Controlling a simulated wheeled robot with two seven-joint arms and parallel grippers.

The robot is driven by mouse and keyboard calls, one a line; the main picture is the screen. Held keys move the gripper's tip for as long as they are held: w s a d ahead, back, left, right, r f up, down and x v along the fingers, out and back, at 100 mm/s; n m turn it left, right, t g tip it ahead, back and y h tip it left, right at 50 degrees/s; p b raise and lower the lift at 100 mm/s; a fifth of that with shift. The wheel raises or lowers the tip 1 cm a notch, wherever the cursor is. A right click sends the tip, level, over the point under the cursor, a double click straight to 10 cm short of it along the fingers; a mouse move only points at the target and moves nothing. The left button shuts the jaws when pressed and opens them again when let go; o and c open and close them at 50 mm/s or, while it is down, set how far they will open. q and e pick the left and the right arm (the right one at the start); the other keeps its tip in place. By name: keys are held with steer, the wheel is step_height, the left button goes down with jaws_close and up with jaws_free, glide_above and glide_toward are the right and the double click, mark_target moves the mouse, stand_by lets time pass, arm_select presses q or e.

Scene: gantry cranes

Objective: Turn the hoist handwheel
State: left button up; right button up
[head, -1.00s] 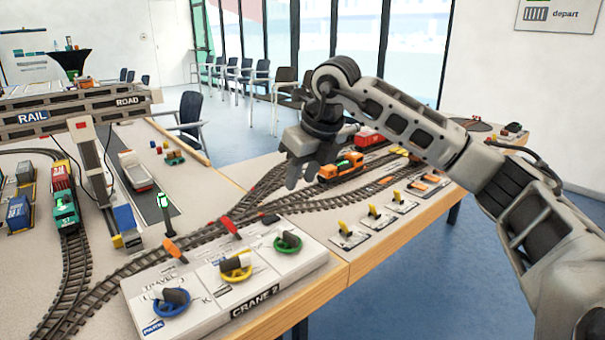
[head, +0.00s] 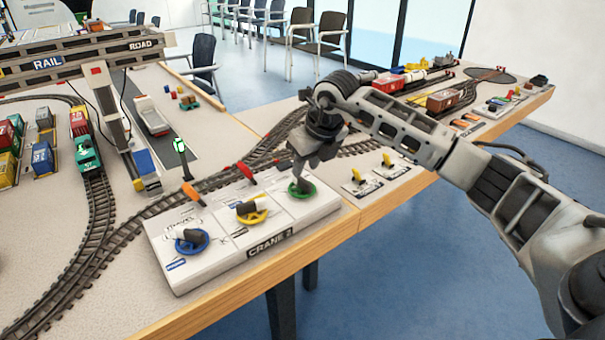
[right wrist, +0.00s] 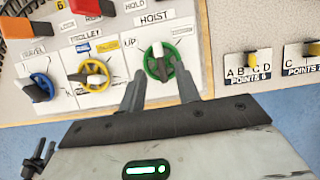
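The hoist handwheel (head: 311,191) is a green wheel with a dark grip across its middle, at the right end of the white Crane 2 control box (head: 285,238). In the right wrist view the green wheel (right wrist: 185,47) sits below the HOIST label, and its grip has a white end. My right gripper (head: 298,172) is just above the wheel and partly hides it in the head view. In the right wrist view its fingers (right wrist: 158,72) are apart, one on each side of the wheel's near edge; contact cannot be told. My left gripper is not in view.
A yellow handwheel (head: 262,216) and a blue handwheel (head: 188,247) sit left on the same box. Red (head: 246,172) and orange levers (head: 193,193) stand behind. Yellow point levers (head: 387,160) are to the right. A gantry crane (head: 85,60) spans tracks at the left.

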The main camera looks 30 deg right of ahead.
mark_target(302, 179)
steer(key=shift+x, duration=2.05)
jaws_close()
steer(key=m+h, duration=0.1)
steer(key=m, duration=0.3)
steer(key=shift+w+a+m+h, duration=0.1)
steer(key=shift+m+h, duration=0.2)
steer(key=shift+h, duration=0.1)
steer(key=shift+m+g+h, duration=0.25)
steer(key=shift+m+h, duration=0.15)
steer(key=shift+m, duration=0.85)
steer(key=shift+m+g+h, duration=0.25)
steer(key=shift+m+h, duration=0.15)
steer(key=shift+m, duration=0.85)
steer(key=shift+r, duration=0.1)
